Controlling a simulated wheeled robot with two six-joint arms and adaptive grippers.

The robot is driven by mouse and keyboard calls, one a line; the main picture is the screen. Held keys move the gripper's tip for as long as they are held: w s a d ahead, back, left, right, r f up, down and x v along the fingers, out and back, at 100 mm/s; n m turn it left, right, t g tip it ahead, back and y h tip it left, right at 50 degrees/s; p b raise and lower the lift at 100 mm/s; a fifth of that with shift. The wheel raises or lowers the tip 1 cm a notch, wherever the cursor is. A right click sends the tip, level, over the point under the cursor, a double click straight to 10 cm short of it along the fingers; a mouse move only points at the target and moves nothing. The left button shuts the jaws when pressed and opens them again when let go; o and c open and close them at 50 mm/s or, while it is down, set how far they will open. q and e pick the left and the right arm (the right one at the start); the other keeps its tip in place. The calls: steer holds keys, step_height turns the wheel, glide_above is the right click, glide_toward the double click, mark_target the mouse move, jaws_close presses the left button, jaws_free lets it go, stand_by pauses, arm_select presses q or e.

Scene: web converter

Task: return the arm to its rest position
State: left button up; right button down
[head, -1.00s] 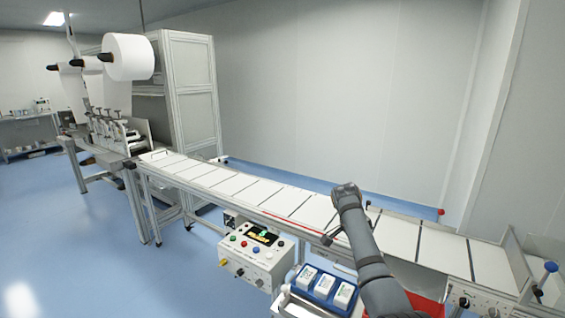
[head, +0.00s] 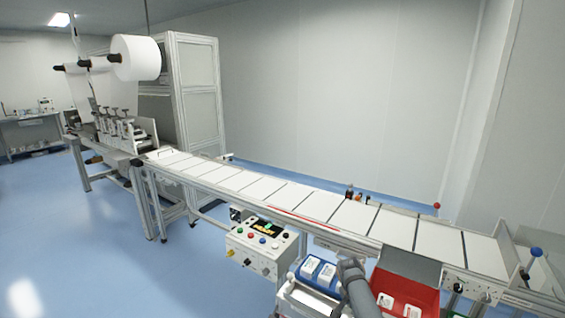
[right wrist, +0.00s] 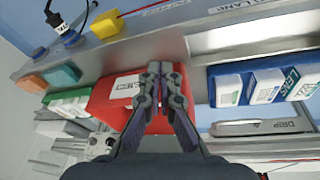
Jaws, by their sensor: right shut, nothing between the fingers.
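My right arm comes in from the bottom of the head view, with its wrist and gripper end (head: 350,268) low between the blue tray (head: 296,278) and the red bin (head: 420,268). The fingers cannot be made out there. In the right wrist view my right gripper (right wrist: 160,70) is shut and empty, with its fingers in front of the red bin (right wrist: 108,112). Whether it touches the bin cannot be told. My left gripper is not in view.
White packs (head: 327,272) stand in the blue tray, and others (head: 386,300) lie in the red bin. The long conveyor (head: 290,195) runs behind them. A control box (head: 258,252) with coloured buttons is left of the tray. Blue floor (head: 90,245) is clear at left.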

steer(key=s+d+f+n+y, duration=0.1)
steer(key=s+f+n, duration=0.2)
steer(key=s+f, duration=0.75)
steer(key=s+f+n, duration=0.2)
steer(key=s+f, duration=0.6)
steer(key=f, duration=0.6)
steer(key=s+d+f+n, duration=0.1)
steer(key=s+f, duration=0.3)
steer(key=s, duration=0.7)
steer(key=s+d+f+n, duration=0.1)
steer(key=s+f+n, duration=0.2)
steer(key=s, duration=0.9)
steer(key=s+d+f+n+y, duration=0.1)
steer(key=s+f, duration=0.4)
steer(key=s, duration=0.6)
steer(key=shift+s+f+n, duration=0.15)
steer(key=shift+f+n, duration=0.25)
